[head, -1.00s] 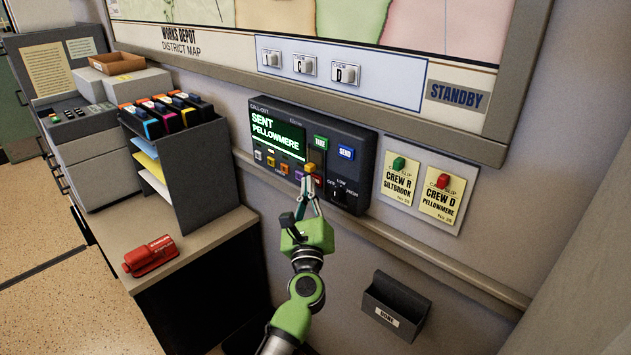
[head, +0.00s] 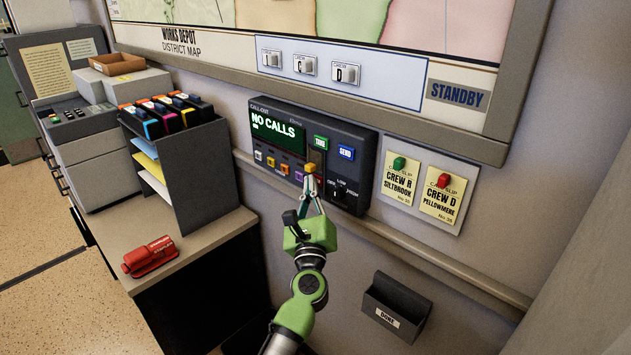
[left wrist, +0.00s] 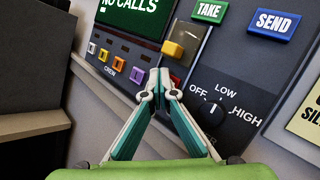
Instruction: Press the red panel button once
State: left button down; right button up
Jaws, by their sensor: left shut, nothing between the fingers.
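The dark call-out panel (head: 366,150) is on the wall under the map, and its screen (head: 277,130) reads "NO CALLS". My left gripper (head: 311,181) is shut and empty, its tips at the panel's lower middle, just below a yellow knob (head: 310,168). In the left wrist view, the shut fingertips (left wrist: 159,78) stand in front of a red button (left wrist: 176,80), which shows only partly beside them. Whether the tips touch it I cannot tell. My right gripper is not in view.
Green TAKE (head: 320,143) and blue SEND (head: 346,153) buttons are above, and a dial (left wrist: 212,112) is right of the tips. Small coloured crew buttons (left wrist: 118,73) line the left. A wall rail (head: 420,247) runs below; a dark tray (head: 395,303) hangs lower right.

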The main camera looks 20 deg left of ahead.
pick_arm(q)
jog(key=shift+s, duration=0.15)
jog(key=shift+s+a, duration=0.25)
jog(key=shift+s, duration=0.35)
jog(key=s, duration=0.1)
jog(key=s+a, duration=0.1)
jog(key=s, duration=0.1)
jog(key=s+p, duration=0.1)
jog(key=shift+s+a, duration=0.3)
jog(key=shift+s, duration=0.05)
dwell(0.6)
